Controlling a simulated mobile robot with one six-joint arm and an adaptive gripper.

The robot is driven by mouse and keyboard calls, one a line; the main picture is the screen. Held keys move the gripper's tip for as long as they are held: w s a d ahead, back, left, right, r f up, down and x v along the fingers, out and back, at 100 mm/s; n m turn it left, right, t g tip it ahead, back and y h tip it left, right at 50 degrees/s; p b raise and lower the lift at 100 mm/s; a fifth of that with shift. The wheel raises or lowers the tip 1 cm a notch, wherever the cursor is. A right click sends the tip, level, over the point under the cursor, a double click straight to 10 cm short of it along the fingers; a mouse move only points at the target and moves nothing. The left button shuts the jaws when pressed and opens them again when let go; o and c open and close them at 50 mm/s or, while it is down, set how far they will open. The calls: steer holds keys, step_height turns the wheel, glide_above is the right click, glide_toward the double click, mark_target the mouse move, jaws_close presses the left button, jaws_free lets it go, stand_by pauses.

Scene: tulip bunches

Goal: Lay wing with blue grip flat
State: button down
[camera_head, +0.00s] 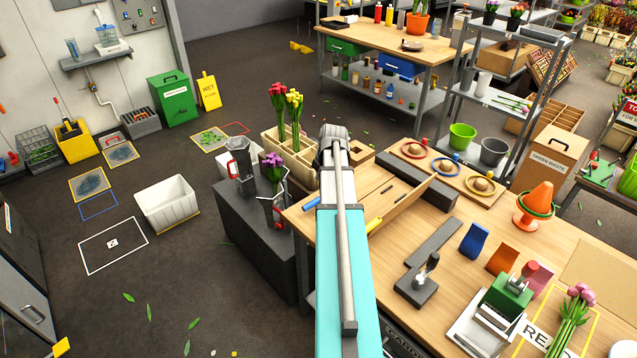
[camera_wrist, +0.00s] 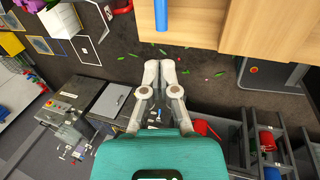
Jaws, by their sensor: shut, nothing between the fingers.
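The blue grip (camera_head: 312,204) shows at the left edge of the workbench, just left of my arm. In the wrist view the blue grip (camera_wrist: 161,14) is at the top edge, beside a pale wooden panel (camera_wrist: 197,20) that appears to be its wing. My arm hides much of this wing in the head view, so I cannot tell its tilt. A second wooden wing (camera_head: 407,205) stands raised right of my arm, with a yellow grip (camera_head: 374,224). My gripper (camera_wrist: 160,66) is shut and empty, apart from the blue grip and below it in the wrist picture.
The workbench (camera_head: 455,250) carries a green stamp press (camera_head: 508,295), a small lever tool (camera_head: 427,275) and coloured packets to the right. A dark stand with flower vases (camera_head: 272,205) adjoins its left side. The floor (camera_head: 190,265) at left is mostly free.

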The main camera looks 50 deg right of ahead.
mark_target(311, 203)
steer(key=shift+b+x, duration=6.35)
steer(key=shift+x, duration=0.4)
steer(key=shift+w+f, duration=0.1)
steer(key=shift+f, duration=0.05)
steer(key=shift+b+x, duration=0.75)
steer(key=shift+b, duration=0.2)
steer(key=shift+a, duration=0.1)
steer(key=shift+f, duration=0.1)
